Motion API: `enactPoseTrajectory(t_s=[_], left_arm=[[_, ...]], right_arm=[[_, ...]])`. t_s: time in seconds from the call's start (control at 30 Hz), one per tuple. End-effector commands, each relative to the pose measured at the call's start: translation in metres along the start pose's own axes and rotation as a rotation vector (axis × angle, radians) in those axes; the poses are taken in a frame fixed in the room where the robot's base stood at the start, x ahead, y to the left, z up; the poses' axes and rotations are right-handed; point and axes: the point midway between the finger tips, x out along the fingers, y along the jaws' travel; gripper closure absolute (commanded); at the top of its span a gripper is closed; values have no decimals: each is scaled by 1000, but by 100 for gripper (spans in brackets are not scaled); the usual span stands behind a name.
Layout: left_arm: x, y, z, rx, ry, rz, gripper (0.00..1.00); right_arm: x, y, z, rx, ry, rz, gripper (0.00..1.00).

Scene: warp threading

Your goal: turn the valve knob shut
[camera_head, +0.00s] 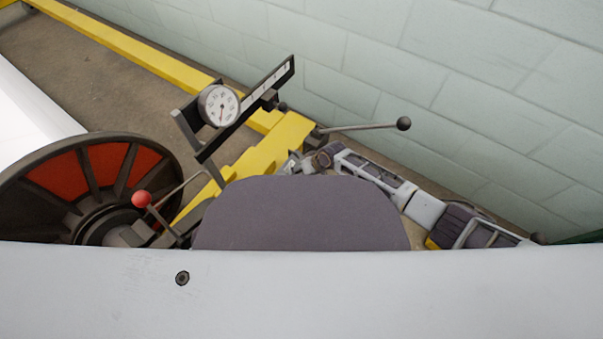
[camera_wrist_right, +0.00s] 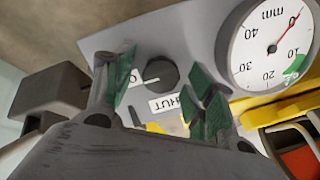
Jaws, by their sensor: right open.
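The valve knob (camera_wrist_right: 162,73) is small, dark and round, on a grey panel (camera_wrist_right: 196,43) in the right wrist view. Its white pointer line faces left, toward a label (camera_wrist_right: 134,78) of which only an O shows beside a finger. A white SHUT label (camera_wrist_right: 174,104) sits below the knob, upside down and partly covered by a finger. My right gripper (camera_wrist_right: 166,86) is open, with its green-padded fingertips on either side of the knob in the picture. I cannot tell whether either finger touches it. I cannot make out the knob in the head view, and my left gripper is out of view.
A round white dial (camera_head: 219,106) stands on a dark bracket over the yellow frame (camera_head: 283,142). A dark wheel with red panels (camera_head: 60,175) and a red-ball lever (camera_head: 141,198) stand left. A black-ball lever (camera_head: 403,123) reaches toward the block wall (camera_head: 440,60).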

Motion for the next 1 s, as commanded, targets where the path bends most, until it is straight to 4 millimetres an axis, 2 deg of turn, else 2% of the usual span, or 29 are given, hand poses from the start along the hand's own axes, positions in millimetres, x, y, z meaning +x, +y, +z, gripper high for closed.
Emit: enactPoseTrajectory(t_s=[0.23,0.5,0.6,1.0], left_arm=[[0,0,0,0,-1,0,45],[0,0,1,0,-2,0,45],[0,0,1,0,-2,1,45],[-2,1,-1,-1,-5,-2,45]], right_arm=[[0,0,0,0,0,0,46],[0,0,0,0,0,0,81],[0,0,0,0,0,0,90],[-1,0,0,-55,-1,8,90]])
